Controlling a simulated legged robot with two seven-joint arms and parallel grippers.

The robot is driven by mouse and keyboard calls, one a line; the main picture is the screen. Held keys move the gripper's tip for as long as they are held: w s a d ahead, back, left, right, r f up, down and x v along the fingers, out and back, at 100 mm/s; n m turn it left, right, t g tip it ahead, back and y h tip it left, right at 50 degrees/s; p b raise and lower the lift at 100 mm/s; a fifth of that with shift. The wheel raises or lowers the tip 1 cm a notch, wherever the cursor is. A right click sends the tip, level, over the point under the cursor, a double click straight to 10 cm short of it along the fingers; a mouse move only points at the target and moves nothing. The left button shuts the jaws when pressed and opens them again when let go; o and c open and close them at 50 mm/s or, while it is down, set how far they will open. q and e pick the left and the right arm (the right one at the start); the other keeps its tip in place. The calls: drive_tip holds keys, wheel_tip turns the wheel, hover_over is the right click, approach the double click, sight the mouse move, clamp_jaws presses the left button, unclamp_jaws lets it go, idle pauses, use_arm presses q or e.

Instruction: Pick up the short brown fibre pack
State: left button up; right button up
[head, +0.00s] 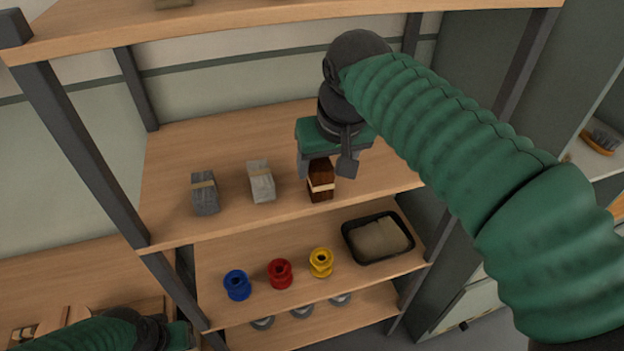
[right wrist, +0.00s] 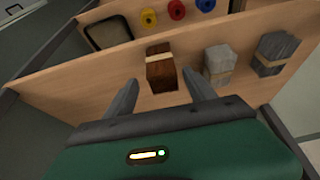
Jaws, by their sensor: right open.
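The short brown fibre pack (head: 320,182) stands on the middle shelf board, with a pale band around it. It is the rightmost of three packs in the head view. My right gripper (head: 325,170) is open just above and behind it, with the fingers to either side in the picture. In the right wrist view the brown pack (right wrist: 160,72) shows ahead of and between the open fingertips (right wrist: 165,92), and no contact is visible. My left arm shows at the bottom left of the head view, with its gripper (head: 188,336) at the edge; its fingers are not clear.
A light grey pack (head: 261,183) and a dark grey pack (head: 205,194) stand left of the brown one. The lower shelf holds blue (head: 237,285), red (head: 280,273) and yellow (head: 321,262) spools and a black tray (head: 351,247). An upper shelf (head: 290,22) and dark posts surround the space.

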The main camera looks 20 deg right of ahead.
drive_tip(key=x, duration=0.4)
drive_tip(key=shift+w+a+f, duration=0.2)
drive_tip(key=shift+w+a, duration=0.1)
drive_tip(key=shift+w, duration=0.15)
drive_tip(key=shift+w+f, duration=0.15)
drive_tip(key=shift+w, duration=0.05)
drive_tip(key=shift+s+d, duration=0.1)
drive_tip(key=shift+s, duration=0.05)
drive_tip(key=shift+c, duration=0.4)
drive_tip(key=shift+s, duration=0.2)
drive_tip(key=c, duration=0.5)
drive_tip(key=shift+w, duration=0.1)
clamp_jaws()
